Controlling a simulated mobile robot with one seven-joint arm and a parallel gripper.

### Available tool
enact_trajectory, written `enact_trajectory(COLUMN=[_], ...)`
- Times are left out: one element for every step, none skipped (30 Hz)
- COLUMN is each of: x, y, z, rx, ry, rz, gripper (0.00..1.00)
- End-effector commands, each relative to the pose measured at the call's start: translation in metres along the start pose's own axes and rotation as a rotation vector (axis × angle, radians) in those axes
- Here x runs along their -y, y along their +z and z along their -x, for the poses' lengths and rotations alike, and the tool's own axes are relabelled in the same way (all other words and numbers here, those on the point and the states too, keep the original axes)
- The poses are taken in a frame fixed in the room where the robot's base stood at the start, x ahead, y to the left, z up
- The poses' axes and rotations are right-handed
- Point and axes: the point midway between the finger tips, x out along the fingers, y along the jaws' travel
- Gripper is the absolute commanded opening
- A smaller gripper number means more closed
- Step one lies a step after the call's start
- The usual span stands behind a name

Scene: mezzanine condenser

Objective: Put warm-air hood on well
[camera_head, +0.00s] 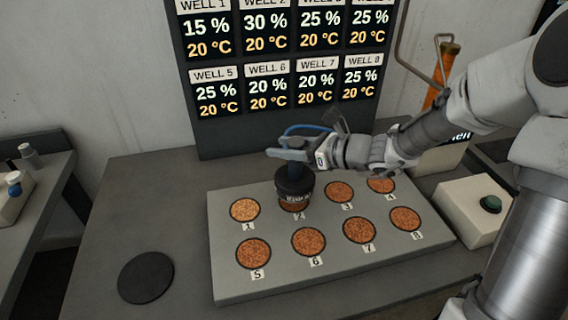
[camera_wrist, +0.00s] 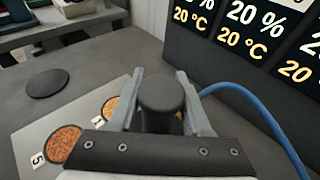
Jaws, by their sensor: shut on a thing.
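The warm-air hood (camera_head: 294,184) is a black, round piece with a knob on top and a blue hose running from behind the gripper. It stands over well 2 (camera_head: 293,205) of the grey well block (camera_head: 390,262) and covers most of that well. I cannot tell whether its rim touches the block. My gripper (camera_head: 290,158) is shut on the hood's knob. In the wrist view the dark knob (camera_wrist: 161,100) sits between the two grey fingers (camera_wrist: 160,105). The other wells hold orange-brown grains, such as well 1 (camera_head: 245,210) and well 6 (camera_head: 309,242).
A display board (camera_head: 290,130) behind the block lists WELL 1 to WELL 8; well 2 reads 30 % and 20 °C. A flat black disc (camera_head: 146,278) lies on the table at left. Bare table (camera_head: 150,200) lies left.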

Motion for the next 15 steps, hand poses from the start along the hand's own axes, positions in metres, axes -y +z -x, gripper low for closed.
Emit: enact_trajectory(x=[0.001, 0.001, 0.001, 0.001, 0.001, 0.001, 0.001, 0.001, 0.001, 0.001, 0.001, 0.001, 0.001, 0.001, 0.001], y=[0.0, -0.002, -0.007, -0.012, -0.016, -0.023, -0.027, -0.031, -0.034, -0.036, -0.038, -0.039, -0.039, -0.038, -0.038], z=[-0.003, -0.004, -0.005, -0.007, -0.008, -0.01, -0.011, -0.012, -0.013, -0.014, -0.014, -0.015, -0.015, -0.015, -0.014], rx=[0.002, 0.001, 0.001, 0.001, 0.001, 0.001, 0.001, 0.001, 0.001, 0.002, 0.002, 0.002, 0.002, 0.002, 0.002], ry=[0.0, 0.0, 0.0, 0.0, 0.0, 0.0, 0.0, 0.0, 0.0, 0.0, 0.0, -0.001, -0.001, -0.001, -0.001], rz=[0.001, 0.0, -0.003, -0.004, -0.004, -0.005, -0.004, -0.004, -0.003, -0.002, -0.002, -0.002, -0.001, 0.0, 0.0], gripper=[0.0, 0.0, 0.0, 0.0, 0.0, 0.0, 0.0, 0.0, 0.0, 0.0, 0.0, 0.0, 0.0, 0.0, 0.0])
